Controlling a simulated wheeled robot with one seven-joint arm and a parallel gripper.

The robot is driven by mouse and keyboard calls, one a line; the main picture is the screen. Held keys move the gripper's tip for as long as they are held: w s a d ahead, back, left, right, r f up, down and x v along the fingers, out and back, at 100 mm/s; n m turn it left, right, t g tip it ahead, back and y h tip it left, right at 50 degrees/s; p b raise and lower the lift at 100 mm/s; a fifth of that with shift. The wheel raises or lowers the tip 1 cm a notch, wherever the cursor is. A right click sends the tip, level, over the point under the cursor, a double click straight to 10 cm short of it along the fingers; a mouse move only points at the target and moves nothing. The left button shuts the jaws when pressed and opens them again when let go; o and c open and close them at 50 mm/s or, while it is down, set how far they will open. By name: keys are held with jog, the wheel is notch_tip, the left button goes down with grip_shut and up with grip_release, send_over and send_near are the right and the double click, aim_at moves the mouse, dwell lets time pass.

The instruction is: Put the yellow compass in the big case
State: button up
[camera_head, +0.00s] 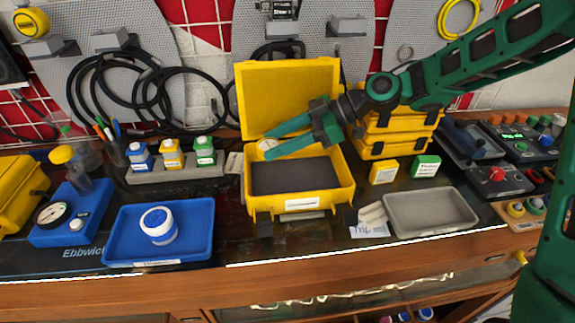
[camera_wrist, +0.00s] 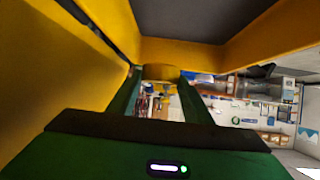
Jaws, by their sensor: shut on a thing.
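The big case (camera_head: 268,207) is yellow and stands open on the bench, its lid raised at the back and its dark grey floor (camera_head: 296,176) bare. My gripper (camera_head: 268,145) reaches in from the right over the back left part of the case, in front of the lid. It is shut on the yellow compass (camera_wrist: 160,72), whose pale face (camera_head: 267,144) shows between the fingertips in the head view. I cannot tell whether the compass touches the case.
Stacked yellow cases (camera_head: 385,138), two small boxes (camera_head: 384,171) and a grey tray (camera_head: 432,212) stand to the right. The raised lid (camera_head: 290,90) blocks the back.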

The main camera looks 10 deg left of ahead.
aim_at(280, 174)
notch_tip(280, 174, down, 3)
jog(key=shift+w+d+f, duration=0.1)
jog(key=shift+d, duration=0.05)
jog(key=shift+f, duration=1.9)
jog(key=o, duration=1.1)
jog(key=shift+v, duration=3.75)
